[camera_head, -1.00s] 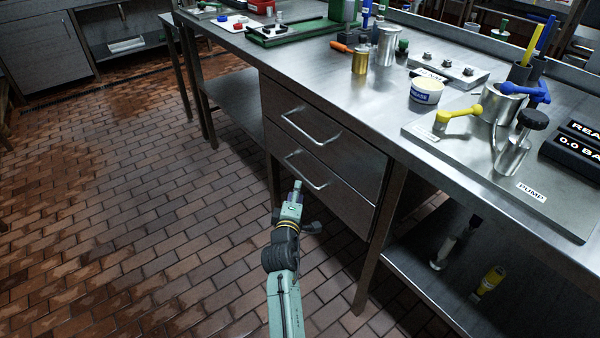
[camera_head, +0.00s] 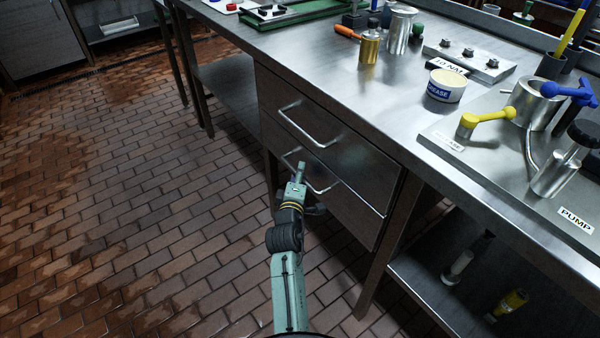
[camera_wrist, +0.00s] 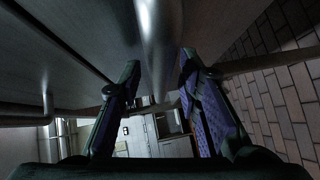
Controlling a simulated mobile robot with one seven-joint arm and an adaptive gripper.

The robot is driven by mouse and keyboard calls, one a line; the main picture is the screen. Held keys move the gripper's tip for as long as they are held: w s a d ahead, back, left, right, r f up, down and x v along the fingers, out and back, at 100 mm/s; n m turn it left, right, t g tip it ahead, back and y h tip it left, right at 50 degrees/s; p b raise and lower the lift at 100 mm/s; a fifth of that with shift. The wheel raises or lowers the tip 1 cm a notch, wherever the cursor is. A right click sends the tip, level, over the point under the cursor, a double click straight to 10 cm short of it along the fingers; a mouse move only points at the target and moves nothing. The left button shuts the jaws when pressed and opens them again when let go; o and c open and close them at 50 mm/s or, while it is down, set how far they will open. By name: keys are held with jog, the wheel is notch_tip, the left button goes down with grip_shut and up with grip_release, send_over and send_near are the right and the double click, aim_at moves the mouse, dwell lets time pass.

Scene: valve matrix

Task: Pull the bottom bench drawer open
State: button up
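The bottom bench drawer (camera_head: 352,214) sits below another drawer, its front looking flush with the bench. Its bar handle (camera_head: 327,189) is partly hidden behind my gripper (camera_head: 300,170). In the wrist view my gripper (camera_wrist: 160,92) is open. A metal handle bar (camera_wrist: 156,40) runs in from the top, between the two fingers in the picture. I see a gap on both sides and cannot tell if either finger touches it.
The upper drawer (camera_head: 320,135) has its own handle (camera_head: 305,124) just above. A bench leg (camera_head: 380,245) stands right of the drawers. A grease tub (camera_head: 446,86) and a pump plate (camera_head: 500,165) are on the bench top. The brick floor (camera_head: 150,220) at left is clear.

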grip_shut()
dwell(0.8)
